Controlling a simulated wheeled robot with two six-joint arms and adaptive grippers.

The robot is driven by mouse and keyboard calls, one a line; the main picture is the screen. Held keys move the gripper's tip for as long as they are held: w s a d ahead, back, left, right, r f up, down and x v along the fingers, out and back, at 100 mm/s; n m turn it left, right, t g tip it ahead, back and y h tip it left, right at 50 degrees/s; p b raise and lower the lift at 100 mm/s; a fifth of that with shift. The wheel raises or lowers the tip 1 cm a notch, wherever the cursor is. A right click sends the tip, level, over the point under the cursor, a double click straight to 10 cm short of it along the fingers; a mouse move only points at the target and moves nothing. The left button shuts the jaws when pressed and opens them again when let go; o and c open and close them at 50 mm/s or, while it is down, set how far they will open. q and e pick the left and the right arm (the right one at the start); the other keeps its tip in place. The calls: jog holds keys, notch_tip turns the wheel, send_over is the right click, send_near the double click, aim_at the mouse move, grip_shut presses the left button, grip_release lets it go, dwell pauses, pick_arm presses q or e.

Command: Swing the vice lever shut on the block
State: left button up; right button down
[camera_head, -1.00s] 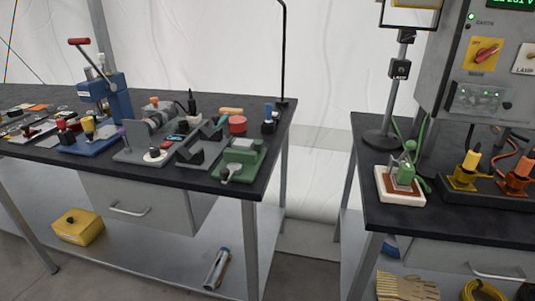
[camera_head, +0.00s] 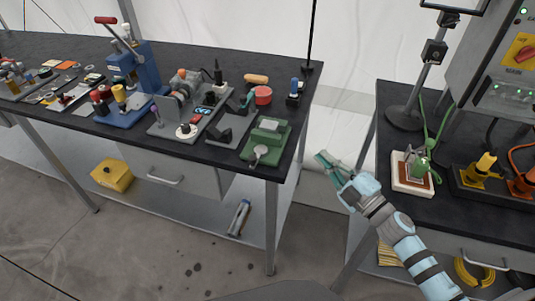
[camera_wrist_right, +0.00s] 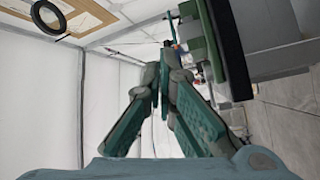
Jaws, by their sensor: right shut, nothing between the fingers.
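The green vice (camera_head: 265,141) sits at the right front corner of the left workbench in the head view. A pale grey-green block (camera_head: 269,125) shows on top of it. A round grey knob (camera_head: 260,150) is at its front; I cannot tell the lever's angle. My right gripper (camera_head: 326,161) is shut and empty, in the gap between the benches, to the right of the vice and apart from it. Its fingers (camera_wrist_right: 164,62) come together in the wrist view, beside a dark green and black shape (camera_wrist_right: 225,45) I cannot identify for sure. My left gripper is not in view.
The left workbench (camera_head: 225,160) carries several fixtures, including a blue press (camera_head: 135,65) and a red round piece (camera_head: 263,95) behind the vice. A blue-tipped post (camera_head: 294,88) stands near its right edge. The right bench (camera_head: 440,215) holds a white tray (camera_head: 402,183).

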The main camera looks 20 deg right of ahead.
jog(key=a+n+g+y, duration=0.1)
jog(key=n+g+y, duration=0.1)
jog(key=n+y, duration=0.25)
jog(key=n+g+y+p, duration=0.1)
jog(key=n+g+y, duration=0.3)
jog(key=n+g, duration=0.25)
send_near(256, 163)
jog(key=shift+h, duration=0.25)
jog(key=x, duration=0.7)
jog(key=shift+w+d+r, duration=0.1)
jog(key=shift+w+a+r, duration=0.15)
jog(key=shift+w+a, duration=0.05)
jog(key=shift+a, duration=0.3)
jog(key=shift+s+d, duration=0.15)
